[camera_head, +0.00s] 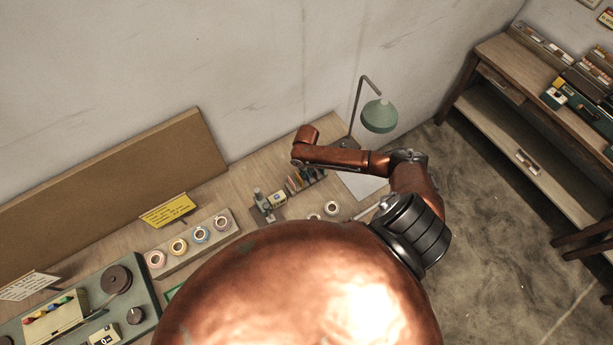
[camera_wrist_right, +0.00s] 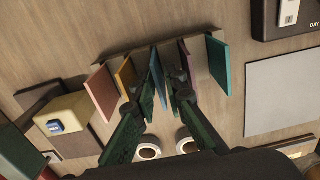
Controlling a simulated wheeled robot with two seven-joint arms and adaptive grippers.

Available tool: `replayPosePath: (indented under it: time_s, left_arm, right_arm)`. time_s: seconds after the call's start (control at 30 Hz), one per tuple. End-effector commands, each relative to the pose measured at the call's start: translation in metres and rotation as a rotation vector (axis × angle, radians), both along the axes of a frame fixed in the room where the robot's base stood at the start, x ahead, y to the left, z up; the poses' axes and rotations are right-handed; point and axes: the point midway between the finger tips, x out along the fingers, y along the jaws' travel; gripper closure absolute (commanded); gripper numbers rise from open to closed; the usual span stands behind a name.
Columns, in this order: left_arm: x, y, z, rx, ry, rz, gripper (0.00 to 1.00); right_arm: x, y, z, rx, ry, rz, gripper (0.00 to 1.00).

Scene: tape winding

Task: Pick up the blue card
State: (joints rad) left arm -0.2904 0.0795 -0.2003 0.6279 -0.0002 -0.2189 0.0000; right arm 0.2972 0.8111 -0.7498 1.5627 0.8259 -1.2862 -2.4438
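The blue card (camera_wrist_right: 158,78) stands upright and slightly tilted in the middle of a row of cards in the right wrist view. My right gripper (camera_wrist_right: 165,90) has its two dark green fingers on either side of this card. The fingertips are apart and the card shows between them; I cannot tell whether they touch it. In the head view the card row (camera_head: 309,177) is small, partly hidden by my copper right arm, and the blue card is not clear there. My left gripper is not in view.
Beside the blue card stand a pink card (camera_wrist_right: 102,92), an orange card (camera_wrist_right: 126,76), a purple card (camera_wrist_right: 186,62) and a teal card (camera_wrist_right: 218,64). Tape rolls (camera_wrist_right: 148,151) lie near the fingers. A green lamp (camera_head: 380,115) stands behind my arm.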

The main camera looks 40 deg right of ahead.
Motion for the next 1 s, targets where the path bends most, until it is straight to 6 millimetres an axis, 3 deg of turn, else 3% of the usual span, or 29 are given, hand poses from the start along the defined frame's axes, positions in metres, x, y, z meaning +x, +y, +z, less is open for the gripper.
replayPosePath:
  time_s: [0.17, 0.63, 0.87, 1.0]
  left_arm:
    - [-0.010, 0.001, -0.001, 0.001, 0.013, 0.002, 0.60]
    - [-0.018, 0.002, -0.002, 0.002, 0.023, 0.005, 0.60]
    - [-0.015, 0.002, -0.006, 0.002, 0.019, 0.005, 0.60]
    - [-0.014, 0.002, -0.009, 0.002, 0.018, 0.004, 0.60]
  right_arm:
    - [0.000, 0.001, 0.000, 0.000, 0.000, 0.001, 1.00]
    - [0.001, 0.000, 0.005, 0.000, 0.000, 0.000, 1.00]
    - [0.001, 0.000, 0.032, 0.000, -0.003, 0.002, 1.00]
    - [-0.017, -0.004, 0.051, -0.002, -0.001, 0.004, 1.00]
